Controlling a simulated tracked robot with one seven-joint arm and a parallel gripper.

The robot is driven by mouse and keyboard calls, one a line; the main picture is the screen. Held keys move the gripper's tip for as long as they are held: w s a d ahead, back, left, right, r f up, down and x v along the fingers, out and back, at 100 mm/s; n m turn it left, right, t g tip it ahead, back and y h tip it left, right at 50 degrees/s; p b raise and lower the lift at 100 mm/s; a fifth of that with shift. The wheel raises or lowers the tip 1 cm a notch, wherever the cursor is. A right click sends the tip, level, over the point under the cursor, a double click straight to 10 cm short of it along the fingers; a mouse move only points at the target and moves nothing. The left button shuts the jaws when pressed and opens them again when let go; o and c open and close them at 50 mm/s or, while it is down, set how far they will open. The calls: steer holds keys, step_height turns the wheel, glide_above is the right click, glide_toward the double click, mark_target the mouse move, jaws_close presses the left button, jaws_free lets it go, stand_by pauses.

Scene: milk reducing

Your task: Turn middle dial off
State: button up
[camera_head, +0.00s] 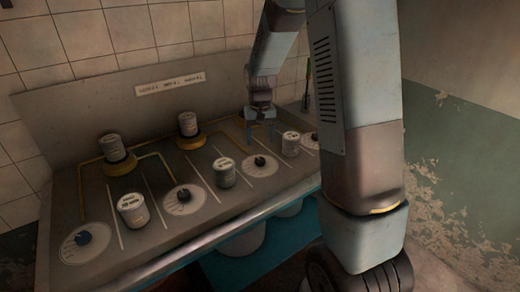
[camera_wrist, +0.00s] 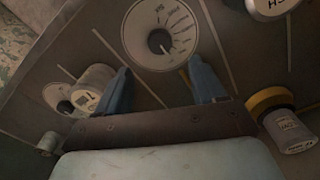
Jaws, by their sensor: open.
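A row of round dials with white faces and dark knobs runs along the front of the sloping panel. The dial nearest my gripper (camera_head: 262,118) is the third from the left (camera_head: 260,164); it seems to be the middle one, but my arm hides part of the row's right end. In the wrist view this dial (camera_wrist: 160,38) lies just beyond and between my fingertips (camera_wrist: 160,72), with its dark knob showing. My gripper is open and empty, above the panel behind the dial, and appears apart from the knob.
Cans (camera_head: 224,172) (camera_head: 291,144) stand on either side of this dial. Two more cans (camera_head: 116,147) (camera_head: 188,124) sit on yellow rings at the back left. Another dial (camera_head: 184,198) and can (camera_head: 133,209) are at the left. A tiled wall (camera_head: 60,45) is behind.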

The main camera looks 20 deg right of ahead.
steer(key=shift+r, duration=2.55)
steer(key=s+r+t, duration=0.3)
steer(key=s+r, duration=1)
steer(key=s, duration=0.1)
steer(key=s+r+n+t, duration=0.1)
steer(key=s+r+t, duration=0.1)
steer(key=s, duration=1.2)
steer(key=shift+s+d+r+t, duration=0.3)
steer(key=shift+d+r, duration=0.05)
steer(key=shift+r, duration=0.4)
